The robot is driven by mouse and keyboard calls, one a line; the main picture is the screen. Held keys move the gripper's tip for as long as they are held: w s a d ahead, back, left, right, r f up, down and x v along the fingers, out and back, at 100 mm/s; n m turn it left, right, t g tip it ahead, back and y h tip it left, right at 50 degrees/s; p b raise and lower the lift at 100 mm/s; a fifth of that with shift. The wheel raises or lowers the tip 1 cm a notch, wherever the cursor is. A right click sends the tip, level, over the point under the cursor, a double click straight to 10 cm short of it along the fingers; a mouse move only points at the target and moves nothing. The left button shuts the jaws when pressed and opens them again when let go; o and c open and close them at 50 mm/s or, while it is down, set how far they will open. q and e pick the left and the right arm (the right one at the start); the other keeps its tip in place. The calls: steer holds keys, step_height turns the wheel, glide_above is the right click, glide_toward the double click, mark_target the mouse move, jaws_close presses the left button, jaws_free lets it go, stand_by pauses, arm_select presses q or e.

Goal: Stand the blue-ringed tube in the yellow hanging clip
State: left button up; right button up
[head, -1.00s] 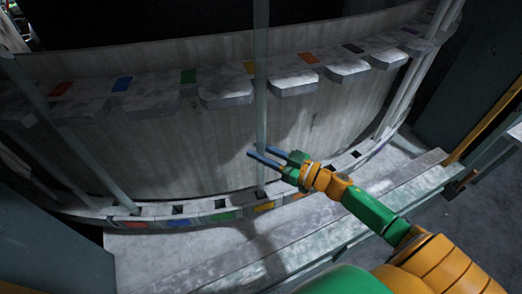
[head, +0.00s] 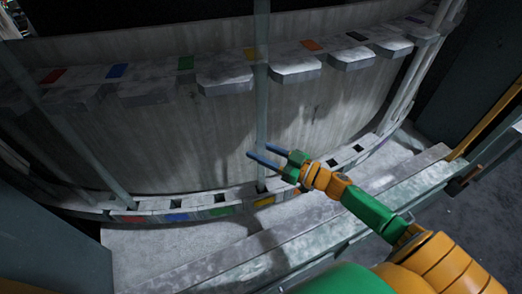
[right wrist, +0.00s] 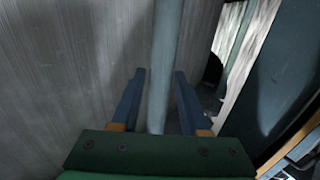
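A pale glass tube (head: 262,95) stands about upright at the yellow position. Its foot is at the dark square hole by the lower yellow mark, and its upper part passes beside the upper yellow mark (head: 250,53) on the ledge of hanging clips. I see no blue ring on its visible length; its top is out of view. My right gripper (head: 258,151) is open at the tube's lower half. In the right wrist view, the tube (right wrist: 164,60) runs between the two blue fingers, with a gap on both sides. My left gripper is not in view.
Grey clip blocks with red, blue (head: 117,71), green and orange marks line the curved wall (head: 220,130). Matching holes line the lower ledge (head: 220,212). Another tube (head: 75,138) leans across at left, and several pale uprights (head: 412,75) stand at right. Steps lie in front.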

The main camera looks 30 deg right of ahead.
steer(key=shift+o, duration=1.1)
steer(key=b+v, duration=0.1)
steer(key=v, duration=0.6)
steer(key=shift+s, duration=0.15)
